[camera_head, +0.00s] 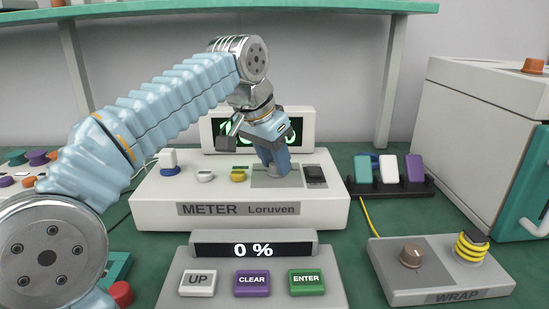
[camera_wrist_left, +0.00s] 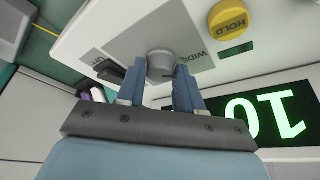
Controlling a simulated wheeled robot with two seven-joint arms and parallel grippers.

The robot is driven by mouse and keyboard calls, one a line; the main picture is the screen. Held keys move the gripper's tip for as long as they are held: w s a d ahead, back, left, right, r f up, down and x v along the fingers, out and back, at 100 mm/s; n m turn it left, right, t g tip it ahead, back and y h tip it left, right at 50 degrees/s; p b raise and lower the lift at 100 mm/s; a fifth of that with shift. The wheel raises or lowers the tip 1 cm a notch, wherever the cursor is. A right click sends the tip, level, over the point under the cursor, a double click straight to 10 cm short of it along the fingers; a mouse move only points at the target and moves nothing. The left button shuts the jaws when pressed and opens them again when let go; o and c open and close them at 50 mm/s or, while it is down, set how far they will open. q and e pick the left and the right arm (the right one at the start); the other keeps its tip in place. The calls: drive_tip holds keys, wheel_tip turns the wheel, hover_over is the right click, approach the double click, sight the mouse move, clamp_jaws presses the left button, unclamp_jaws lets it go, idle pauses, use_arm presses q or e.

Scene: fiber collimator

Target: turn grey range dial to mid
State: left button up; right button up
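The grey range dial (camera_wrist_left: 160,64) is on a grey plate on top of the white METER box (camera_head: 155,205). In the left wrist view it fills the gap between the fingertips of my left gripper (camera_wrist_left: 160,78), which look closed on its sides. A WIDE label shows beside it; another label is partly covered by a finger. In the head view my left gripper (camera_head: 273,165) points down over the dial and mostly hides it. The green display (camera_wrist_left: 268,117) appears to read 10, upside down in the wrist view. My right gripper is out of view.
The yellow HOLD button (camera_head: 238,175) and a black switch (camera_head: 314,175) flank the dial closely. A panel with a 0 % readout (camera_head: 253,249) stands in front. A WRAP box (camera_head: 440,275) is at right, and a shelf (camera_head: 330,5) is overhead.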

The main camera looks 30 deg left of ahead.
use_arm(q)
drive_tip(key=c, duration=0.4)
drive_tip(key=m+h+p, duration=0.1)
drive_tip(key=m, duration=0.1)
drive_tip(key=shift+r+m+p, duration=0.15)
drive_tip(key=shift+m+p, duration=0.15)
drive_tip(key=shift+m, duration=0.1)
drive_tip(key=m+g+h+p, duration=0.1)
drive_tip(key=m+p, duration=0.1)
drive_tip(key=m, duration=0.2)
drive_tip(key=shift+w+a+p, duration=0.1)
drive_tip(key=shift+a+p, duration=0.05)
drive_tip(key=shift+p, duration=0.15)
drive_tip(key=m+g+h+p, duration=0.1)
drive_tip(key=m, duration=0.1)
drive_tip(key=shift+m, duration=0.4)
drive_tip(key=shift+w+m+g, duration=0.1)
drive_tip(key=shift+m+g, duration=0.3)
drive_tip(key=shift+m, duration=0.7)
